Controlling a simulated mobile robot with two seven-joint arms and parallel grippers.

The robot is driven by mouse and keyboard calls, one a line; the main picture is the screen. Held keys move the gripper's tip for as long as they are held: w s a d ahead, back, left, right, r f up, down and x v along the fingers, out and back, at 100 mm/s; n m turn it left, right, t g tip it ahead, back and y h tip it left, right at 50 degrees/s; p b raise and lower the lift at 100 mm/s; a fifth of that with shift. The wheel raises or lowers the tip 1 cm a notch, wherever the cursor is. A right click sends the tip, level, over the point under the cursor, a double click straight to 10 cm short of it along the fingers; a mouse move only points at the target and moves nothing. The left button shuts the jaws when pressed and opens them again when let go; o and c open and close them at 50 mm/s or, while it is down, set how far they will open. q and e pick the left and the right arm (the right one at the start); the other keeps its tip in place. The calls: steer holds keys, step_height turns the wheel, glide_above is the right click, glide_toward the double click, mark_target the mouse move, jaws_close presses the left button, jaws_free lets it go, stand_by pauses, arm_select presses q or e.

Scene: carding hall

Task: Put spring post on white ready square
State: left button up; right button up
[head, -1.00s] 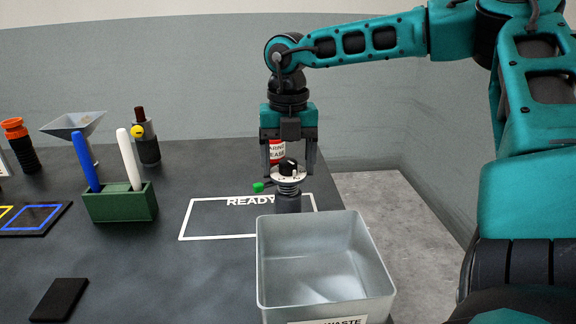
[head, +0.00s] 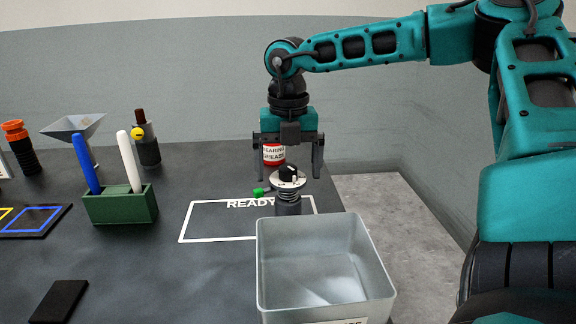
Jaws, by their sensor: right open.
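The spring post (head: 288,203), a dark cylinder with a coil, a pale disc top with a black knob and a green-tipped side lever, stands upright at the right part of the white ready square (head: 182,224). The waste bin hides its foot, so I cannot tell exactly how it sits against the square's right line. My right gripper (head: 288,172) is open above and around the top of the post, its fingers apart from it on either side. My left gripper is not in view.
A grey waste bin (head: 325,313) stands just in front of the post. A red and white bearing grease can (head: 273,154) is behind it.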

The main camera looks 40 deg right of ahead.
step_height(320, 180, up, 12)
steer(key=p, duration=0.1)
steer(key=shift+s+f, duration=0.1)
steer(key=shift+f, duration=0.05)
stand_by(0.6)
